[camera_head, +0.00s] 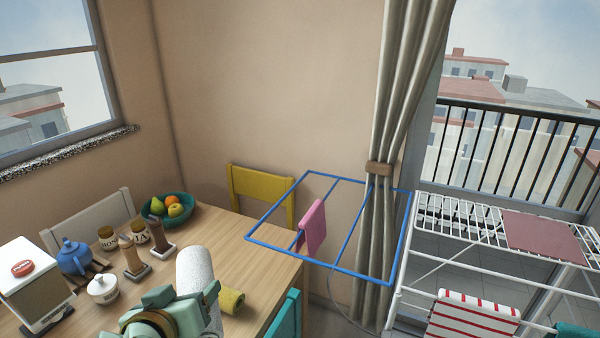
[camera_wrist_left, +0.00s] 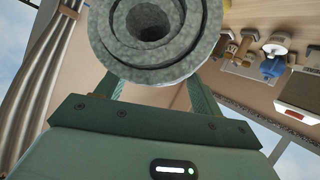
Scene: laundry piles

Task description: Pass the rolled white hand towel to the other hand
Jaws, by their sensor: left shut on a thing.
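The rolled white hand towel (camera_head: 196,266) stands up lengthwise from my left gripper (camera_head: 187,296) above the table's front right part. In the left wrist view the towel (camera_wrist_left: 180,68) shows end-on, as a greyish spiral between the two fingers. My right gripper is in neither view.
A yellow roll (camera_head: 232,301) lies on the wooden table (camera_head: 262,262) right of the towel. Jars, mills, a blue teapot (camera_head: 75,257) and a fruit bowl (camera_head: 185,216) stand at the left and back. A blue rack (camera_head: 350,271) with a pink cloth (camera_head: 312,229) is at the right.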

